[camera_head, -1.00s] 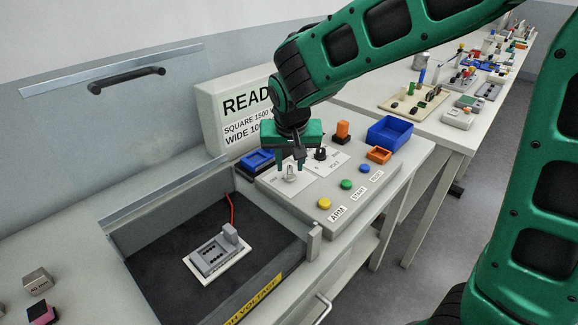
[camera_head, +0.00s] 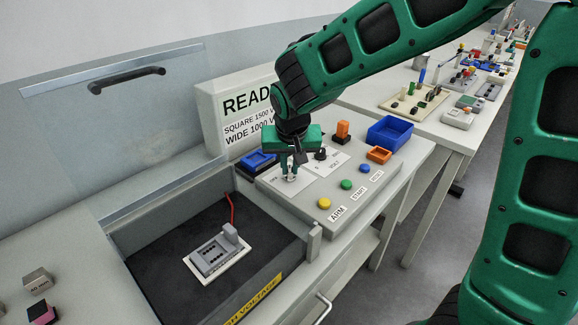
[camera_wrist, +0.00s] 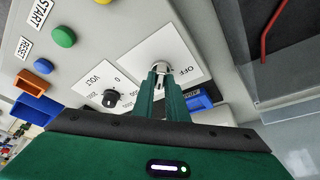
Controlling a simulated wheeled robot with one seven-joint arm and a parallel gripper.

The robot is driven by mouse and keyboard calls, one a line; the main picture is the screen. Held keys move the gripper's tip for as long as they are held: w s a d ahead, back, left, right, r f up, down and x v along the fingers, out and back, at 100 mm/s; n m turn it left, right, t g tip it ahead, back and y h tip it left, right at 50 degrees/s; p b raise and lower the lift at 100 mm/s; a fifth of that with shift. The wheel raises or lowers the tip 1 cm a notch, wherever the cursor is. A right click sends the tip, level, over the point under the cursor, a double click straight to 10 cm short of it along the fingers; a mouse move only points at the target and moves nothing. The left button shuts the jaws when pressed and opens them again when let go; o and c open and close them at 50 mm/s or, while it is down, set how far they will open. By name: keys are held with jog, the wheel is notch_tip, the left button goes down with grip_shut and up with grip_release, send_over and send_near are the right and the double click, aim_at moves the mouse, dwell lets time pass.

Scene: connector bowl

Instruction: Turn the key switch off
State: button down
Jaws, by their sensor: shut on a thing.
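The key switch (camera_wrist: 161,68) is a small metallic switch on a white plate (camera_wrist: 184,45) with an "OFF" label. In the head view the switch (camera_head: 290,177) sits at the left end of the grey control panel (camera_head: 315,204), mostly hidden by my fingers. My gripper (camera_head: 290,172) points down over it, with its fingers close together. In the wrist view my gripper (camera_wrist: 160,76) is shut on the key switch, with the fingertips at its two sides. The exact angle of the key is hard to tell.
A black volt knob (camera_head: 320,154) stands right beside my gripper. An open test bay (camera_head: 160,270) with a grey fixture (camera_head: 215,255) lies to the left. A "READY" display box (camera_head: 212,113) stands behind.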

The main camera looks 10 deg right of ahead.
jog(key=shift+d, duration=0.1)
jog(key=n+y, duration=0.1)
jog(key=n, duration=0.3)
jog(key=shift+d+n+y, duration=0.15)
jog(key=shift+n+y, duration=0.25)
jog(key=n, duration=0.2)
jog(key=n+g+y, duration=0.1)
jog(key=n, duration=0.1)
jog(key=shift+w+d+n+y, duration=0.15)
jog(key=shift+n+y, duration=0.15)
jog(key=n+g+y, duration=0.1)
jog(key=n, duration=0.3)
jog(key=shift+w+d, duration=0.1)
jog(key=shift+w+n+g+y, duration=0.15)
jog(key=shift+n+g, duration=0.25)
jog(key=shift+n, duration=0.65)
jog(key=shift+n+g+y, duration=0.15)
jog(key=shift+n+g, duration=0.25)
jog(key=shift+n, duration=0.65)
jog(key=shift+d, duration=0.1)
jog(key=c, duration=1.8)
grip_release()
jog(key=shift+o, duration=0.2)
